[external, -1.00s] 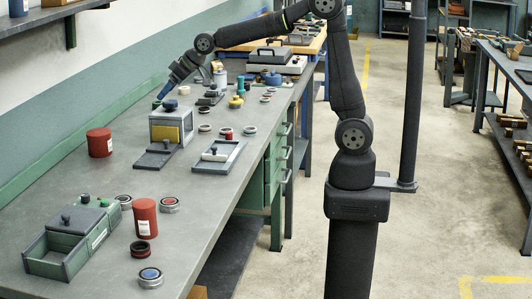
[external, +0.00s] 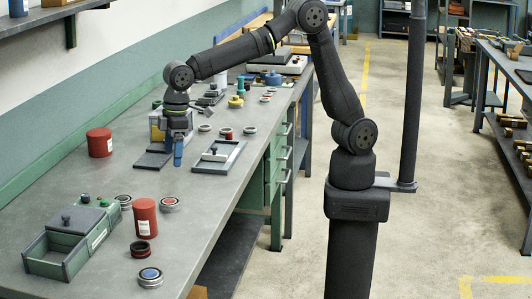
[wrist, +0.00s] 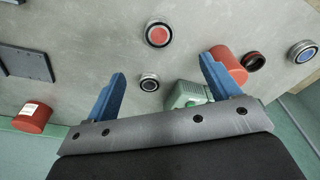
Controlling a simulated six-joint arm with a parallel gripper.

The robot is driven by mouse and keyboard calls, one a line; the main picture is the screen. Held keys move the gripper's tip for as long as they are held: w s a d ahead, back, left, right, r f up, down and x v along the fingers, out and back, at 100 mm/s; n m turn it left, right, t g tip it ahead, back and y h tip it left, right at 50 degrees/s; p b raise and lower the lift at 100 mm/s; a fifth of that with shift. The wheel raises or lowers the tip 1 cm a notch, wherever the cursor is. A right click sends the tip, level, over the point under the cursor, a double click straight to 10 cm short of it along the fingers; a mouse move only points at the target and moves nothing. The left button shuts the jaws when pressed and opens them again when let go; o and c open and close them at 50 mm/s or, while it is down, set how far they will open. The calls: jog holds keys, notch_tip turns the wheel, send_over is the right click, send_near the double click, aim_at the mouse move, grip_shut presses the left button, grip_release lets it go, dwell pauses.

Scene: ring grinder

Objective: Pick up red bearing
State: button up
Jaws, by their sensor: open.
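The red bearing (external: 169,204), a silver-grey ring with a red centre, lies flat on the grey bench to the right of a red canister (external: 144,218). In the wrist view the bearing (wrist: 158,36) is near the top middle, beyond my fingertips. My gripper (external: 178,150) is open and empty, its blue fingers pointing down above the bench, beyond the bearing in the external view. In the wrist view the two blue fingers (wrist: 161,65) are spread wide, with bare bench and a small dark ring between them. Nothing hides the bearing.
A blue-centred bearing (external: 150,278) and a dark red ring (external: 144,252) lie near the front edge. A green box (external: 70,242), another red canister (external: 99,143) and a grey tray (external: 218,156) stand around.

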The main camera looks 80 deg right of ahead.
aim_at(169, 201)
jog(key=f, duration=0.4)
jog(key=w+f, duration=0.1)
jog(key=f, duration=0.4)
jog(key=a+f, duration=0.1)
jog(key=f, duration=0.4)
jog(key=shift+w+f, duration=0.25)
jog(key=shift+w, duration=0.15)
jog(key=c, duration=1.2)
jog(key=shift+r, duration=0.1)
